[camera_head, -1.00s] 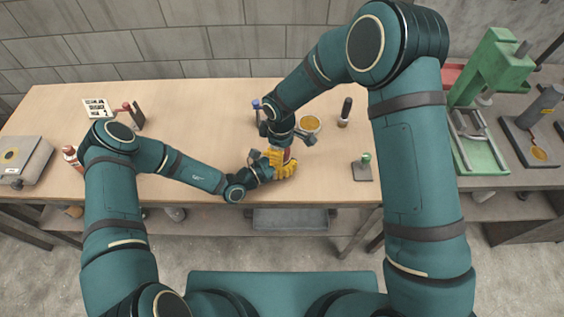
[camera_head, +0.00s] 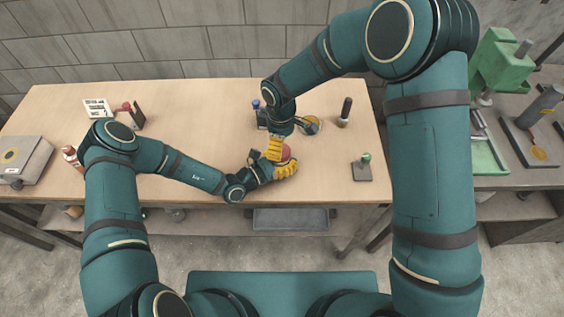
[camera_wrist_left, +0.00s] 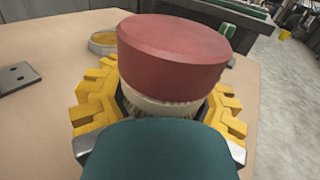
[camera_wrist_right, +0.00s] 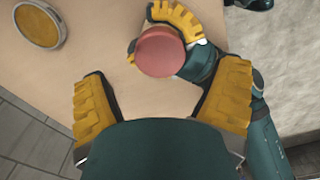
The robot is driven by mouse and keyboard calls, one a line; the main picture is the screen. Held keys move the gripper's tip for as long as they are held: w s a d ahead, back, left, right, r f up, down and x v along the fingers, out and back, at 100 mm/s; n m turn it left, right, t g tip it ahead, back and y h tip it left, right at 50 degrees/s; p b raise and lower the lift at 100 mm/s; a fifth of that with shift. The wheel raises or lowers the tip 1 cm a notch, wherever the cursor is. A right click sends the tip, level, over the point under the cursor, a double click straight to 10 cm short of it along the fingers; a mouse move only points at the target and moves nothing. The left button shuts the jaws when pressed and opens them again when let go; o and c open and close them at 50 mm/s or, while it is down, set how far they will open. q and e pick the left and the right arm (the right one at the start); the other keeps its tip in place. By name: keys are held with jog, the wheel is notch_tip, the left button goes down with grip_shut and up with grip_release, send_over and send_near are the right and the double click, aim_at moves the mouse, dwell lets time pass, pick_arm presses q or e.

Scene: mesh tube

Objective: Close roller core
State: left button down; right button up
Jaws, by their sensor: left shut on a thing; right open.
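The roller core shows as a round red part (camera_wrist_left: 174,55) over a cream, ridged lower part (camera_wrist_left: 162,108) in the left wrist view. The red part also shows in the head view (camera_head: 284,153) and from above in the right wrist view (camera_wrist_right: 160,51). My left gripper (camera_head: 279,170) is shut around the lower part, with yellow fingers on both sides. My right gripper (camera_wrist_right: 160,100) is open and empty, its fingers wide apart; the red part lies beyond its fingertips, apart from them. The red part sits on the cream part; whether it is fully seated I cannot tell.
A round dish with a yellow inside (camera_wrist_right: 40,25) lies on the table, behind the right gripper in the head view. A dark upright tool (camera_head: 345,111) and a small block with a green knob (camera_head: 362,168) stand to the right.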

jog(key=shift+r+n, duration=0.85)
jog(key=shift+n, duration=0.15)
jog(key=shift+r+n, duration=0.7)
jog(key=shift+r, duration=0.2)
jog(key=shift+f, duration=0.1)
jog(key=shift+f, duration=3.95)
jog(key=c, duration=1.3)
